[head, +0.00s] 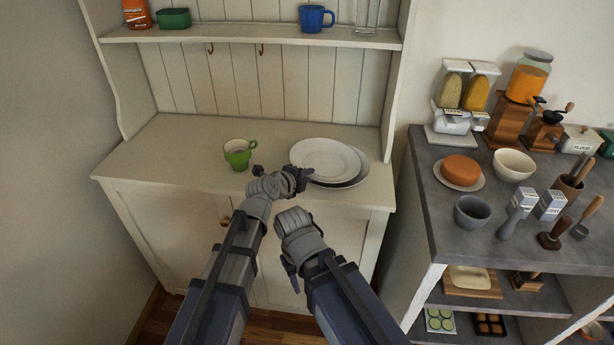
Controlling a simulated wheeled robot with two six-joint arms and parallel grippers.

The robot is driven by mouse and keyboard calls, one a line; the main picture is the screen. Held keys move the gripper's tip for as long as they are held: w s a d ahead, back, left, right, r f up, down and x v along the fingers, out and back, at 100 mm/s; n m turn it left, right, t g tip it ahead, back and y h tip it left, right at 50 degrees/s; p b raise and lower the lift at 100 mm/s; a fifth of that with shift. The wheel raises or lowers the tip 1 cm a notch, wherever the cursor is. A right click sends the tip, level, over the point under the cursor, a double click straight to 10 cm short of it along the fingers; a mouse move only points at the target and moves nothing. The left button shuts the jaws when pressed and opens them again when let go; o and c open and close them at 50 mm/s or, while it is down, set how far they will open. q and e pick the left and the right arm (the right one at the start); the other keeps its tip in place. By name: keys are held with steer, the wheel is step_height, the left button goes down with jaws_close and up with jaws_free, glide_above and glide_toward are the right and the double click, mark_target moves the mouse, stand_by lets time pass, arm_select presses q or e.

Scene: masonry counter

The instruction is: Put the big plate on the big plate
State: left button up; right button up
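A big white plate (325,157) lies over a second big plate (352,178) on the cabinet's counter. The upper plate is offset to the left and back, so the lower one shows as a greyer rim at the right and front. My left gripper (299,178) is at the near left edge of the plates, its dark fingertips overlapping the rim in the head view. I cannot tell whether they grip it. My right gripper (289,272) hangs in front of the cabinet, away from the plates, its fingers mostly hidden by its own wrist.
A green cup (238,153) stands on the counter left of the plates, close to my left gripper. A shelf (250,33) above holds a blue mug (316,18). The counter's left part is clear. A grey table (440,212) crowded with bowls and jars stands at right.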

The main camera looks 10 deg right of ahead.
arm_select(q)
steer(key=shift+o, duration=0.2)
steer(key=shift+r, duration=0.15)
steer(key=p+v, duration=0.6)
steer(key=v, duration=0.6)
steer(key=shift+r, duration=0.15)
